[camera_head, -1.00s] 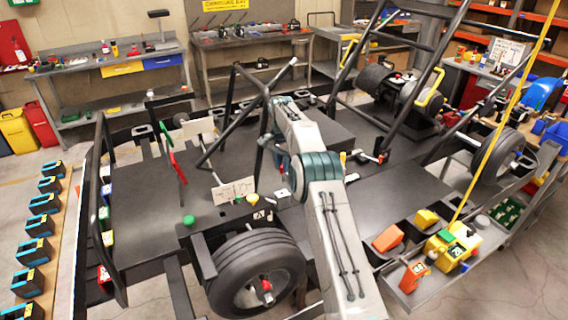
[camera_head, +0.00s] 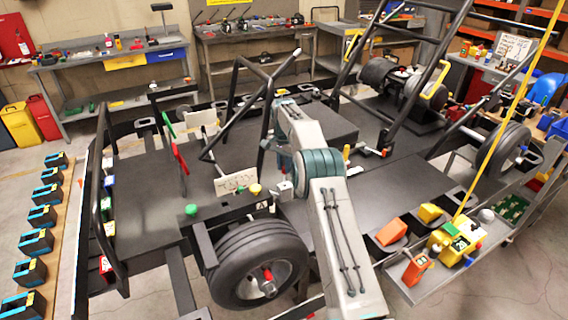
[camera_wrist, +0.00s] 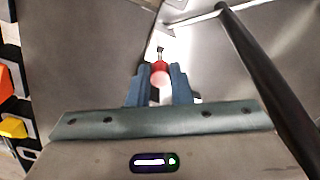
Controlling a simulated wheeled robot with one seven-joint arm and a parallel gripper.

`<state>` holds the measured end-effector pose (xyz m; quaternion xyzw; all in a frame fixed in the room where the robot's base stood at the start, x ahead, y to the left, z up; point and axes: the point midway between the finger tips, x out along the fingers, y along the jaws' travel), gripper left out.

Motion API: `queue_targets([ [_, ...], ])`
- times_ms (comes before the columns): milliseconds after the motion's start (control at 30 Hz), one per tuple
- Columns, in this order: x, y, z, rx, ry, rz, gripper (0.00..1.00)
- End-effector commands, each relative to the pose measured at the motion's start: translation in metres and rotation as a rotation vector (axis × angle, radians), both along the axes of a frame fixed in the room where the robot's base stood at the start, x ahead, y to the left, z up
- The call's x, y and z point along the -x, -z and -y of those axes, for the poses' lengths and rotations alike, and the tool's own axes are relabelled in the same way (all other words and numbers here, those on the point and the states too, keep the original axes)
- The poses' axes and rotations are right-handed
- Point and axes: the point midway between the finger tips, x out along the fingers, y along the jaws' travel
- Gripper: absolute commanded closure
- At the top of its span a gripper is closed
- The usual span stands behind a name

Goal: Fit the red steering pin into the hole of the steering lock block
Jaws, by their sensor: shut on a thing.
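In the wrist view, my gripper (camera_wrist: 160,92) is shut on the red steering pin (camera_wrist: 160,68). The pin's rounded red part shows between and just beyond the blue-grey fingertips, with a small dark piece past it. A bright, pale patch lies behind it. In the head view, my arm reaches over the kart frame, and its links hide the gripper and pin. I cannot pick out the steering lock block with certainty. A small silver block (camera_head: 285,190) stands left of my arm's elbow, but I cannot tell whether it is the lock block.
A black bar (camera_wrist: 268,82) runs close along the right of the wrist view. In the head view, dark kart tubes (camera_head: 268,100) rise beside my arm. A wheel (camera_head: 257,265) is in front, and a side tray (camera_head: 440,280) holds orange and yellow parts at right.

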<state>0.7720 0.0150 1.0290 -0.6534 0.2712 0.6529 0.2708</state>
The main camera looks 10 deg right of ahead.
Motion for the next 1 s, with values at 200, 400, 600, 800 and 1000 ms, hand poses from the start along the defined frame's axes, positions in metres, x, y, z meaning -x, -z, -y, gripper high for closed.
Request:
queue_targets([
  [200,0.0,0.01,0.0,0.0,0.0,0.0,1.0],
  [400,0.0,0.018,0.0,-0.001,0.0,-0.001,1.0],
  [600,0.0,0.026,0.0,-0.001,0.0,-0.001,1.0],
  [800,0.0,0.034,0.0,0.0,0.0,0.0,1.0],
  [1000,0.0,0.042,0.0,0.0,0.0,0.0,1.0],
])
